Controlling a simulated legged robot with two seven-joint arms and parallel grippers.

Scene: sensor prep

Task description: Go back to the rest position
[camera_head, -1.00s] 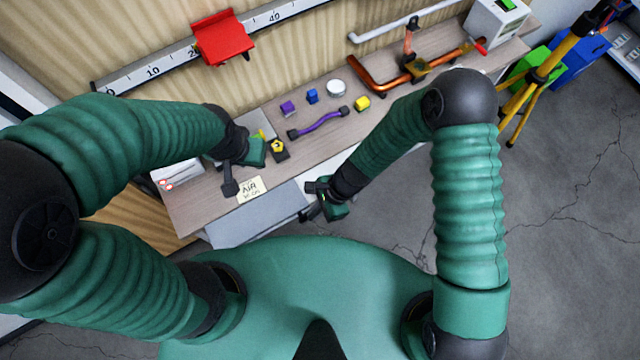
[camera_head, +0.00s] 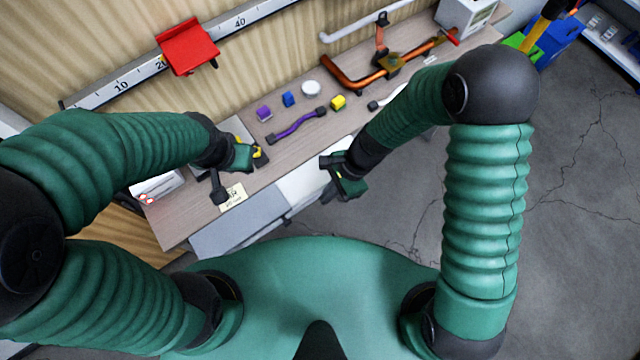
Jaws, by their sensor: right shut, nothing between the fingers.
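My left gripper (camera_head: 229,174) hangs above the left part of the bench, near a paper label. Its fingers are partly turned away, so I cannot tell whether it is open. My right gripper (camera_head: 337,180) is shut and empty, in front of the bench's front edge over a pale surface. Both arms are bent at the elbow and held in front of my green body.
The wooden bench (camera_head: 300,149) carries a purple wavy handle (camera_head: 296,125), small coloured blocks, a white round piece (camera_head: 311,88) and orange pipe (camera_head: 350,83). A black and yellow piece (camera_head: 260,156) lies beside my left gripper. A red shelf (camera_head: 188,47) hangs on the wall ruler.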

